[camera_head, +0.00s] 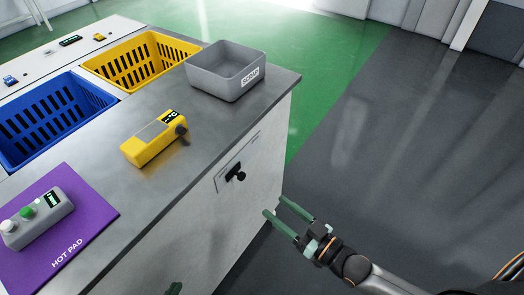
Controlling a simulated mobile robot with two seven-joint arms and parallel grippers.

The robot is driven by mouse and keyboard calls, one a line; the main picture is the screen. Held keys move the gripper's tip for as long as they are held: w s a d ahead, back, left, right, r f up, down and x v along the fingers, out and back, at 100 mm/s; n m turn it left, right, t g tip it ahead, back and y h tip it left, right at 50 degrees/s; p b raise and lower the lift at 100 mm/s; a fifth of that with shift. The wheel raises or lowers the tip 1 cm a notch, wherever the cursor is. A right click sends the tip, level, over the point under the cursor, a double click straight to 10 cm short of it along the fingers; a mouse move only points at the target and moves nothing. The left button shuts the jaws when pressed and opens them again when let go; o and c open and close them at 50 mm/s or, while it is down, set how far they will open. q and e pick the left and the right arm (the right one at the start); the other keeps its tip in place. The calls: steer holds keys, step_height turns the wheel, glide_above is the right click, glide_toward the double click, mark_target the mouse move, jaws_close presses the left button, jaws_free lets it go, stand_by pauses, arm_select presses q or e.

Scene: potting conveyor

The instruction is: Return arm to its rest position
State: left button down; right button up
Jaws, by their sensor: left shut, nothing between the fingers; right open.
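My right gripper (275,206) is beside the front corner of the counter, over the grey floor. Its two green fingers are apart and empty, pointing to the upper left. Its arm comes in from the lower right. Only a small green part of my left gripper (174,288) shows at the bottom edge, in front of the counter's white side. It is shut and nothing shows in it; the rest of that arm is out of the picture.
The counter (215,125) carries a grey scrap bin (227,84), a yellow device (153,144) and a purple hot pad (95,217) with a grey button box (38,219). Blue (45,145) and yellow (135,85) baskets sit behind. A black knob (236,174) juts from the side. The right floor is clear.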

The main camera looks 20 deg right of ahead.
steer(key=s+a+f+m+g+h, duration=0.1)
steer(key=s+a+f+g+h, duration=0.2)
steer(key=s+f+g+h, duration=0.45)
arm_select(q)
steer(key=s+a+r+p, duration=0.2)
steer(key=a+r+p, duration=0.1)
steer(key=r+p, duration=0.6)
steer(key=p, duration=0.4)
steer(key=shift+a+r+n+y, duration=0.3)
steer(key=shift+n+y, duration=0.1)
arm_select(e)
steer(key=s+d+r+m+t+y, duration=0.1)
steer(key=s+d+r, duration=0.1)
steer(key=d+r, duration=0.2)
step_height(320, 180, up, 4)
steer(key=shift+f, duration=0.2)
steer(key=shift+s, duration=0.1)
arm_select(q)
steer(key=shift+w+d, duration=0.1)
